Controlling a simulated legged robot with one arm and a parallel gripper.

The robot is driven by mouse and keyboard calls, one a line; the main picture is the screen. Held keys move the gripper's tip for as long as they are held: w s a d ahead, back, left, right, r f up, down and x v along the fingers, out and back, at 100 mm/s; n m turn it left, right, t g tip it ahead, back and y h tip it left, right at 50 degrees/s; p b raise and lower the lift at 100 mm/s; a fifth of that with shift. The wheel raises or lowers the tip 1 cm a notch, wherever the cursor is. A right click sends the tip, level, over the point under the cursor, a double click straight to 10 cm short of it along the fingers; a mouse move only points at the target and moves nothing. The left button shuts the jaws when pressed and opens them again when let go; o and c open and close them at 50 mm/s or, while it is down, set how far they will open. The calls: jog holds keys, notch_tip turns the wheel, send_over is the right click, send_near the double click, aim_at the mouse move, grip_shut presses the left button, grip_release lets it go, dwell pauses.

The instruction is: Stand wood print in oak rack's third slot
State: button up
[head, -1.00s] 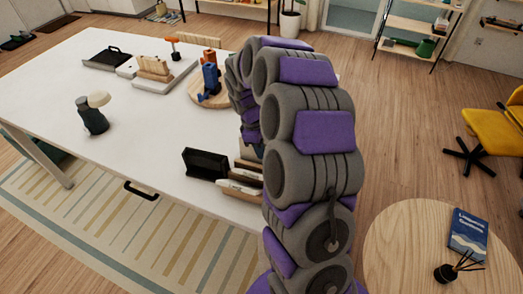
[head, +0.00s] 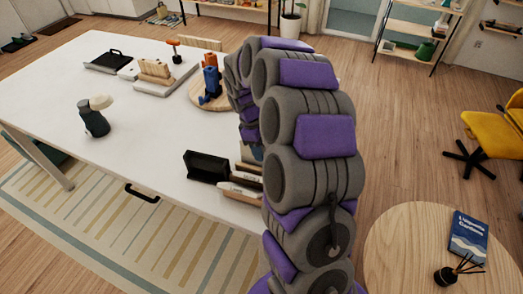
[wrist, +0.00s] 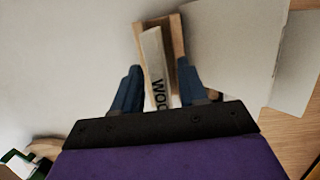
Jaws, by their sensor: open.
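In the wrist view, my gripper (wrist: 162,70) is open, its two blue fingers on either side of a pale upright piece lettered "WOO" (wrist: 155,60), which appears to be the wood print. A gap shows beside the fingers. The piece stands in or against a tan wooden holder (wrist: 178,38); which cannot be told. In the head view, my arm hides the gripper and most of this spot. A slotted wooden rack (head: 155,70), which looks like the oak rack, stands on a pale base at the far side of the white table.
A black holder (head: 206,166) stands near the table's front edge, close to my arm. A dark bottle with a cream top (head: 94,118) stands at left. A round board (head: 205,98) carries blue and orange items. The middle of the white table (head: 145,120) is clear.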

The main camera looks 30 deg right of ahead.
jog(key=p+v, duration=0.2)
jog(key=v, duration=0.7)
jog(key=shift+r, duration=0.25)
jog(key=shift+a+r, duration=0.1)
jog(key=shift+r, duration=0.25)
jog(key=shift+s+a, duration=0.15)
jog(key=s+a+r+m, duration=0.1)
jog(key=s+a, duration=0.3)
jog(key=s, duration=0.7)
jog(key=s+a+r+m+y, duration=0.1)
jog(key=s+a+m, duration=0.3)
jog(key=s, duration=0.6)
jog(key=s+a+r+m, duration=0.1)
jog(key=s+a+m, duration=0.2)
jog(key=s, duration=0.8)
jog(key=shift+s+a+y, duration=0.3)
jog(key=shift+s+a, duration=0.05)
jog(key=shift+a, duration=0.75)
jog(key=shift+d, duration=0.1)
